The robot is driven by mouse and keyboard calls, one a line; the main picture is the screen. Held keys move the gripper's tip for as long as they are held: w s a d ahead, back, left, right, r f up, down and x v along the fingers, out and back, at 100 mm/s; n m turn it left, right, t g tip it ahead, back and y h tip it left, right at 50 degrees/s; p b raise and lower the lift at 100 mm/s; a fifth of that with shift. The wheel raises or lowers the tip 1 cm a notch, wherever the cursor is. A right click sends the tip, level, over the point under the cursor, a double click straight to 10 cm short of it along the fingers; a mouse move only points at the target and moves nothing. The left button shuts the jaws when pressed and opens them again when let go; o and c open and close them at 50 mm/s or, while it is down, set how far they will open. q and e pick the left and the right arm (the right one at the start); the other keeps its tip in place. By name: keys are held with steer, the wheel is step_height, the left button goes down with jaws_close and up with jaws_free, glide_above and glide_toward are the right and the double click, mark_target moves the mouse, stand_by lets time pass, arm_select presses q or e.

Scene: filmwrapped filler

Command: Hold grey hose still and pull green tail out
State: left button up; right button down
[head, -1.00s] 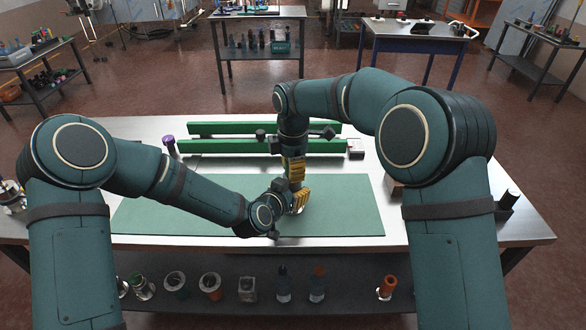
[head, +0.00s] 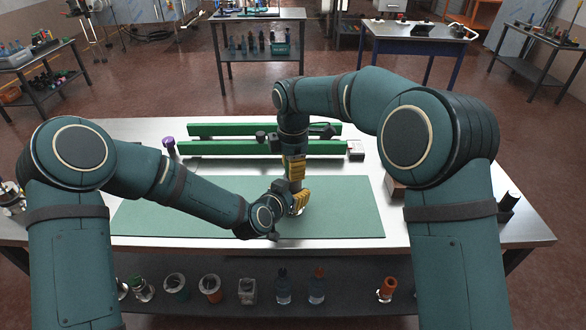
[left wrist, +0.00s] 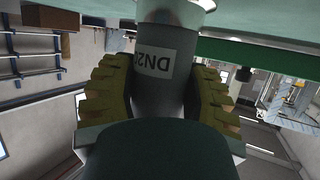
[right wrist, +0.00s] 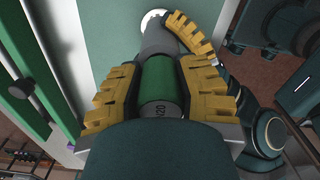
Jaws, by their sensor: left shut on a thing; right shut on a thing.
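The grey hose (left wrist: 165,98) is a thick grey cylinder with a white label reading "DN2…" in the left wrist view. My left gripper (head: 300,203) is shut around it, low over the green mat. In the right wrist view the green tail (right wrist: 159,77) is a green piece with a dark grey, lettered end (right wrist: 161,112). My right gripper (head: 295,172) points down just above the left one and is shut on this tail. The grey hose also shows beyond the green part (right wrist: 157,40), in line with it. In the head view both parts are mostly hidden by the grippers.
A green mat (head: 200,215) lies on the metal table (head: 420,228). Two long green bars (head: 215,147) lie behind the grippers, close to my right one. A small white-topped box (head: 356,147) sits at their right end. The mat is clear on both sides.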

arm_select(q)
steer(key=shift+f, duration=0.1)
arm_select(e)
steer(key=shift+r, duration=0.7)
steer(key=shift+r, duration=4.15)
arm_select(q)
steer(key=o, duration=1.4)
steer(key=shift+c, duration=0.2)
